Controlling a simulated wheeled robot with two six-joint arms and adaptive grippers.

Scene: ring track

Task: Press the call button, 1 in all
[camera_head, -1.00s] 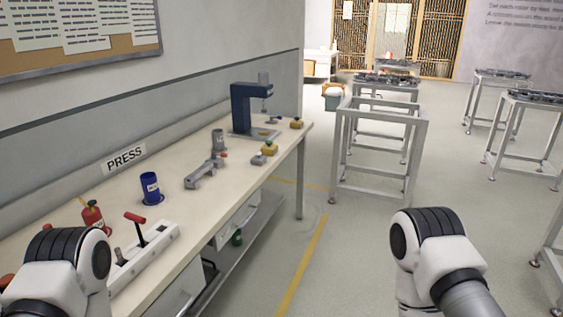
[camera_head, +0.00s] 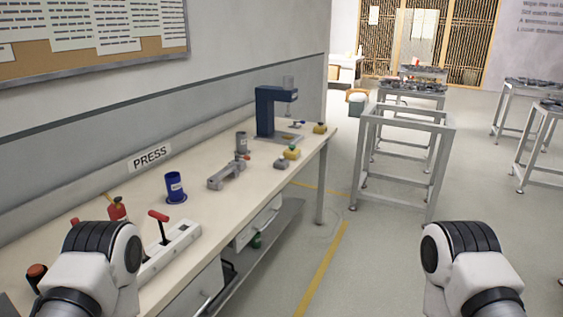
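Several button-like things are on the workbench (camera_head: 130,214), and I cannot tell which is the call button. A dark piece with a red-orange domed top (camera_head: 37,273) stands at the near left. My two arms show at the bottom left and bottom right as white links with black bands. Neither gripper shows in the picture.
Metal frame stands (camera_head: 404,112) are to the right. The floor (camera_head: 377,265) between bench and stands is clear.

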